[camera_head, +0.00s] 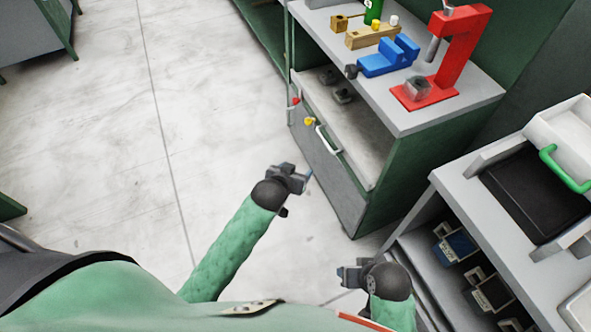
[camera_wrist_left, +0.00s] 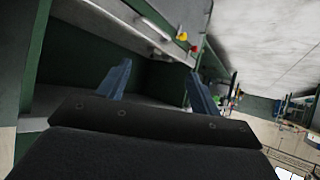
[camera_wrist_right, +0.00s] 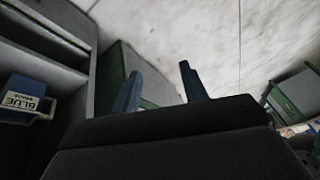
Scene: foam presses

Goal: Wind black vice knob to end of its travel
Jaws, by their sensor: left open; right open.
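The blue vice (camera_head: 388,57) sits on the grey top of the workbench, at the upper right of the head view. Its black knob (camera_head: 351,71) is at the vice's left end, near the bench's front edge. My left gripper (camera_head: 308,176) is open and empty, in front of the bench and well apart from the knob. In the left wrist view its two blue fingers (camera_wrist_left: 160,82) stand apart. My right gripper (camera_head: 340,274) is lower in the head view, away from the vice. In the right wrist view its fingers (camera_wrist_right: 158,85) are apart and empty.
A red press (camera_head: 455,50) stands right of the vice. The bench has an open shelf and a drawer handle (camera_head: 328,140). Another bench with a white press (camera_head: 565,130) is at right. Floor at left is clear.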

